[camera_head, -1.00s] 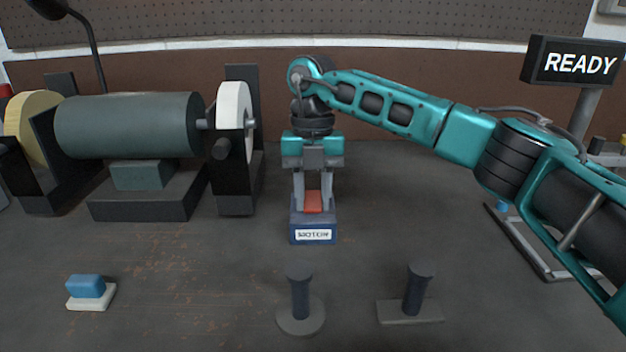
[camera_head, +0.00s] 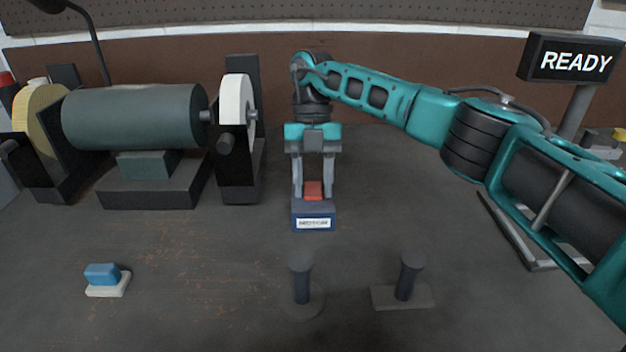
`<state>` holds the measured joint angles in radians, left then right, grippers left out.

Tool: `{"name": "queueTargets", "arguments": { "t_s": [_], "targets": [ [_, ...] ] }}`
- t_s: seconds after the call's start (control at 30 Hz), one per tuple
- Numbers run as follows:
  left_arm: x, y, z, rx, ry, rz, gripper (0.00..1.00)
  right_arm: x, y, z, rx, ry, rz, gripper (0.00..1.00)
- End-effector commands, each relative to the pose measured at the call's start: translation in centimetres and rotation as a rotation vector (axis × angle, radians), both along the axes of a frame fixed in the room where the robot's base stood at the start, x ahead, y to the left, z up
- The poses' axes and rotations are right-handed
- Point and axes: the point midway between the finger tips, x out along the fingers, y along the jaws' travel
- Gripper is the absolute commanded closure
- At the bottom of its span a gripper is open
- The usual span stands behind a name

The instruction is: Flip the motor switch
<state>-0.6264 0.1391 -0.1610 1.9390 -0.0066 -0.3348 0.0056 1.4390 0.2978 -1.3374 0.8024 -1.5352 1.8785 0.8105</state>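The motor switch is a dark blue box (camera_head: 314,222) with a small white label, whose blurred lettering I cannot read surely. On top sits a red rocker (camera_head: 314,189). It stands mid-bench, right of the grinder. My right gripper (camera_head: 313,191) points down over the switch. Its two grey fingers are apart, one on each side of the red rocker, and the gap between them looks empty apart from the rocker. I cannot tell whether the fingertips touch the rocker or the box. My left gripper is not in view.
A grinder (camera_head: 135,118) with a white wheel (camera_head: 236,100) and a tan wheel (camera_head: 38,122) stands at left. A blue block on a white base (camera_head: 103,276) lies front left. Two dark posts (camera_head: 302,282) (camera_head: 410,278) stand in front of the switch. A READY sign (camera_head: 575,62) stands at right.

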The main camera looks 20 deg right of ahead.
Motion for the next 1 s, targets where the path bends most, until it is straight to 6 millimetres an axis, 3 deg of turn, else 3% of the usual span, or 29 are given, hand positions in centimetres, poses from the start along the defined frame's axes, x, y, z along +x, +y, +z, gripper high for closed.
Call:
{"name": "queueTargets", "arguments": {
  "t_s": [0.17, 0.47, 0.8, 1.0],
  "targets": [
    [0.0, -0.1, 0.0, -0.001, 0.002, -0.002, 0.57, 0.0, 0.0, 0.0, 0.0, 0.0, -0.001, 0.4],
    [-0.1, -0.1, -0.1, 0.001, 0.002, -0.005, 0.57, 0.2, 0.0, 0.4, -0.001, -0.001, -0.002, 0.4],
    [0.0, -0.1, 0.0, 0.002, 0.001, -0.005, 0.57, 1.8, -0.5, 5.1, 0.0, -0.002, -0.002, 0.4],
    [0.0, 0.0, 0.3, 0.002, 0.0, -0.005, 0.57, 2.4, -0.6, 6.4, -0.002, -0.001, -0.002, 0.4]
  ]
}}
